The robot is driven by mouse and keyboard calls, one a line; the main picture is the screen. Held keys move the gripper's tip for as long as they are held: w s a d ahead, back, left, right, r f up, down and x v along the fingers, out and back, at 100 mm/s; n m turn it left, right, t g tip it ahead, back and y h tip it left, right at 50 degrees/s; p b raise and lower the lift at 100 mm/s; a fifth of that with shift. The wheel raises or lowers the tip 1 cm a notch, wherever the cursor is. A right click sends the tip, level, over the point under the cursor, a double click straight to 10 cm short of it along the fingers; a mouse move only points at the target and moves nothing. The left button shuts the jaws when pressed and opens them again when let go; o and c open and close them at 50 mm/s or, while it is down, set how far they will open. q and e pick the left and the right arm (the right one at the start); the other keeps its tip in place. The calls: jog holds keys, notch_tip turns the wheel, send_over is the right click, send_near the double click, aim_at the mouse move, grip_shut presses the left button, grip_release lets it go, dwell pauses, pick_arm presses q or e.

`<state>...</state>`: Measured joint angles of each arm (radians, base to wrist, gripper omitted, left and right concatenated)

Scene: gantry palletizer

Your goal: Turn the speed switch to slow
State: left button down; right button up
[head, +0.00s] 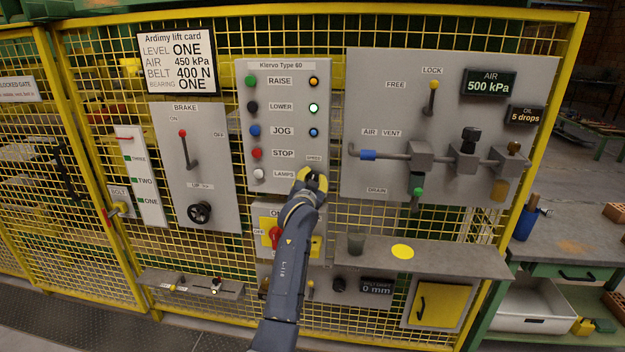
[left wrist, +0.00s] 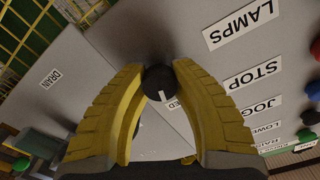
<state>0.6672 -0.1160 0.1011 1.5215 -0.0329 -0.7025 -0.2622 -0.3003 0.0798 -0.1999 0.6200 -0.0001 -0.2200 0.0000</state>
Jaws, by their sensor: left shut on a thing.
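The speed switch is a small black round knob (left wrist: 158,82) with a white pointer mark, on the lower right of the grey Klervo panel (head: 285,183). In the left wrist view its mark points down the picture, toward the gripper's palm. My left gripper (head: 313,179) is at the panel, just below the SPEED label (head: 314,158), and covers the knob in the head view. The yellow fingers of my left gripper (left wrist: 159,80) close on the knob from both sides. The label beside the knob is mostly hidden; no slow or fast marking is readable. My right gripper is not in view.
A column of coloured buttons and the LAMPS label (head: 284,174) lie left of the gripper. A red rotary switch (head: 275,237) on a yellow plate sits below. The air-pipe panel (head: 390,115) is on the right, with a grey shelf (head: 455,260) beneath.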

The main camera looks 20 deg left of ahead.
pick_arm(q)
jog(key=shift+d+r+n, duration=0.1)
jog(key=shift+r+n, duration=0.15)
jog(key=shift+n, duration=1.05)
jog(key=shift+r+n, duration=0.1)
jog(key=shift+n, duration=0.2)
jog(key=c, duration=0.9)
grip_release()
jog(key=shift+f, duration=0.2)
jog(key=shift+c, duration=0.2)
jog(key=shift+s, duration=0.1)
jog(key=s, duration=0.7)
jog(key=shift+s+d, duration=0.15)
jog(key=shift+d, duration=0.3)
